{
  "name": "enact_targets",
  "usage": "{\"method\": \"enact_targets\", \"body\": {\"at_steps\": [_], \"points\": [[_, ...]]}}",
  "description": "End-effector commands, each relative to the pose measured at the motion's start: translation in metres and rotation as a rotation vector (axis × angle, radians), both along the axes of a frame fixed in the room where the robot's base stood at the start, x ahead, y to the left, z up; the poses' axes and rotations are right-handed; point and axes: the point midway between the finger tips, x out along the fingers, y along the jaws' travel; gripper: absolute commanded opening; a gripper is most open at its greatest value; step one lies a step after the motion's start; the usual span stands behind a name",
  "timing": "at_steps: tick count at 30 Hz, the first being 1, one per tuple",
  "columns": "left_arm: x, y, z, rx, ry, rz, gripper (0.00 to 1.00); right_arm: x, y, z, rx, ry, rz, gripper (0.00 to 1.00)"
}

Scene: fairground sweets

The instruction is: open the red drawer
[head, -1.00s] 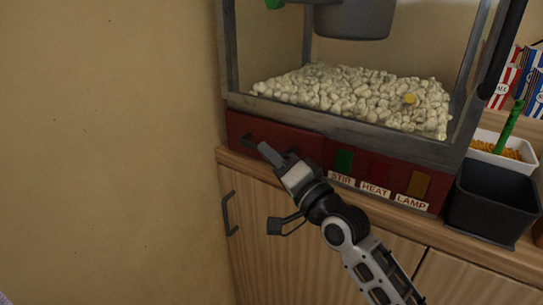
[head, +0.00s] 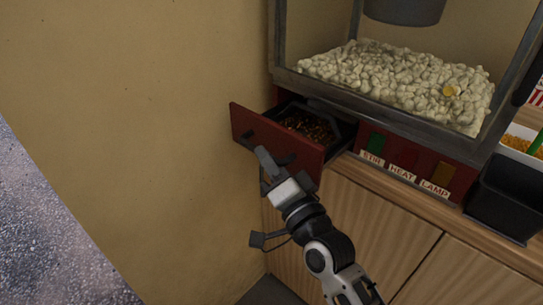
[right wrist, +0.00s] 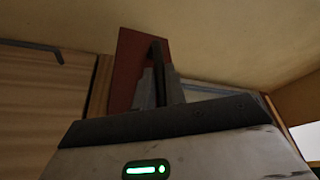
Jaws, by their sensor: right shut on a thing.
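The red drawer (head: 305,148) sits at the lower left of the popcorn machine in the head view. It is pulled out well from the machine, and its dark tray holds small brown kernels (head: 308,126). My right gripper (head: 267,160) is at the drawer's front, shut on its dark handle (head: 244,144), which the fingers partly hide. In the right wrist view the red drawer front (right wrist: 128,62) stands behind the two fingers, with the dark handle (right wrist: 157,58) between them. My left gripper is not in view.
The popcorn machine (head: 400,122) stands on a wooden cabinet (head: 370,215), with popcorn (head: 400,80) inside. STIR, HEAT and LAMP switches are right of the drawer. A black bin (head: 505,200) stands at the right. A tan wall (head: 150,120) is close on the left.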

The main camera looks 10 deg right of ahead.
Motion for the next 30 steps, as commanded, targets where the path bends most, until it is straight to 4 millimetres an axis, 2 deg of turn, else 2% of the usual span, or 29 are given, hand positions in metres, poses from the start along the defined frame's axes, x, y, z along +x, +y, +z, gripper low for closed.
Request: {"method": "enact_targets", "body": {"at_steps": [1,3,11,16,20,30], "points": [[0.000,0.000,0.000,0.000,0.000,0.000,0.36,0.000,-0.001,0.000,0.000,0.000,-0.002,0.18],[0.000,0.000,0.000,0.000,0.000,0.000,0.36,0.000,-0.001,0.000,0.000,0.000,-0.002,0.34],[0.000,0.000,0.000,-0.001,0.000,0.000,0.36,0.000,-0.001,0.000,0.000,0.000,-0.001,0.34],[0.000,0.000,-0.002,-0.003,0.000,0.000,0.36,-0.011,-0.005,-0.004,0.000,0.002,-0.001,0.34],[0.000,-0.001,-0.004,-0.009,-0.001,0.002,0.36,-0.034,-0.013,-0.011,-0.001,0.004,0.000,0.34],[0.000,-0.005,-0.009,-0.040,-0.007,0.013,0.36,-0.109,-0.039,-0.028,-0.002,0.005,0.000,0.34]]}}
